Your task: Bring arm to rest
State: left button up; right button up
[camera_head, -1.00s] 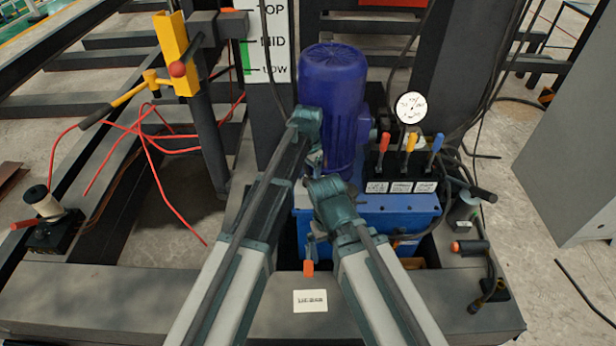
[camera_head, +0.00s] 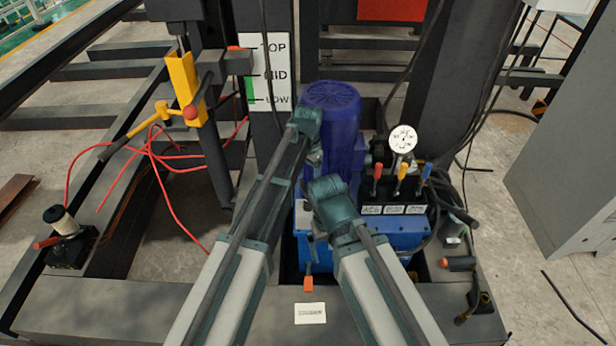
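My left arm reaches up from the bottom centre and ends in a teal wrist in front of the blue motor; a small part of my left gripper (camera_head: 315,157) shows below that wrist, its fingers not clear. My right arm reaches up beside it and ends in a teal wrist (camera_head: 332,198) in front of the blue hydraulic unit (camera_head: 395,238). The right gripper's fingers are hidden behind the wrist. I see nothing held in either gripper. The blue motor (camera_head: 333,115) stands upright behind both wrists.
Three coloured levers (camera_head: 401,178) and a round gauge (camera_head: 403,138) stand right of the motor. A yellow bracket (camera_head: 186,88) with red cables is at left. A TOP/MID/LOW sign (camera_head: 270,62) is behind. A grey cabinet (camera_head: 565,160) stands at right, with open floor before it.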

aim_at(308, 203)
pick_arm(q)
jog(key=shift+r+p, duration=0.35)
jog(key=shift+r, duration=0.4)
pick_arm(e)
jog(key=shift+r, duration=0.75)
pick_arm(q)
jog(key=shift+f, duration=0.25)
pick_arm(e)
jog(key=shift+f, duration=0.2)
pick_arm(q)
notch_tip(308, 203, down, 13)
jog(key=b, duration=1.3)
pick_arm(e)
notch_tip(308, 203, down, 13)
pick_arm(q)
jog(key=shift+r, duration=0.2)
pick_arm(e)
jog(key=shift+r, duration=0.15)
